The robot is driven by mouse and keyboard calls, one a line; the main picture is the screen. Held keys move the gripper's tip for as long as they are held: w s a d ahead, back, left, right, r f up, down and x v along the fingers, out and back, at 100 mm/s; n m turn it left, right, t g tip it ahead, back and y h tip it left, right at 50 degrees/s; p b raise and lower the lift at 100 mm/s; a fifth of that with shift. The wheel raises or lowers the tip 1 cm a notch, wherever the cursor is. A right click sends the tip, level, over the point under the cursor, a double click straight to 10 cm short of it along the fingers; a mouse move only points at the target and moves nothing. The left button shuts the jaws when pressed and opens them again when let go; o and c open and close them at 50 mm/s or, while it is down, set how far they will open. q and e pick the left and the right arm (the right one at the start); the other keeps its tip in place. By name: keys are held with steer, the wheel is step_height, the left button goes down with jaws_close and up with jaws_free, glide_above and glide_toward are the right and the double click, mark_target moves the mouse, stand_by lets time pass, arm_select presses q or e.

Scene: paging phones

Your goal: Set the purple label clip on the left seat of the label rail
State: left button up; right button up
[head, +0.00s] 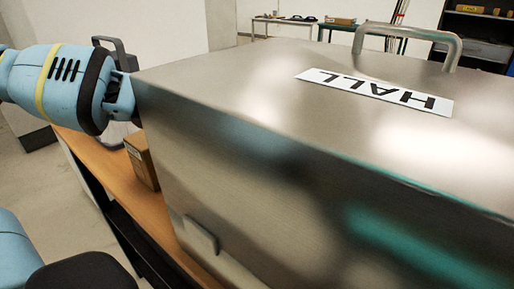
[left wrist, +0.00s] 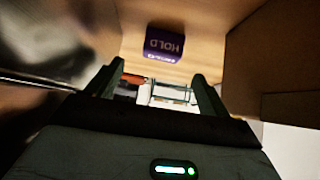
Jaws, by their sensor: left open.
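The purple label clip (left wrist: 165,43) shows in the left wrist view, with white HOLD lettering that appears upside down. It sits on a wood-coloured surface, just beyond the fingertips and roughly centred between them. My left gripper (left wrist: 158,72) is open, with one finger on each side and nothing held. In the head view my left arm passes behind the big metal box, which hides the gripper and the clip. I cannot make out the label rail or its left seat in either view. My right gripper is not in view.
Brown walls flank the clip in the wrist view.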

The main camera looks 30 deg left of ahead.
arm_select(q)
steer(key=shift+r, duration=0.1)
steer(key=shift+f, duration=0.25)
steer(key=shift+b+x, duration=0.3)
steer(key=shift+x, duration=0.6)
steer(key=shift+w, duration=0.15)
steer(key=shift+w+f, duration=0.1)
steer(key=shift+f, duration=0.15)
steer(key=shift+b+x, duration=0.35)
steer(key=shift+x, duration=2.05)
steer(key=shift+a, duration=0.1)
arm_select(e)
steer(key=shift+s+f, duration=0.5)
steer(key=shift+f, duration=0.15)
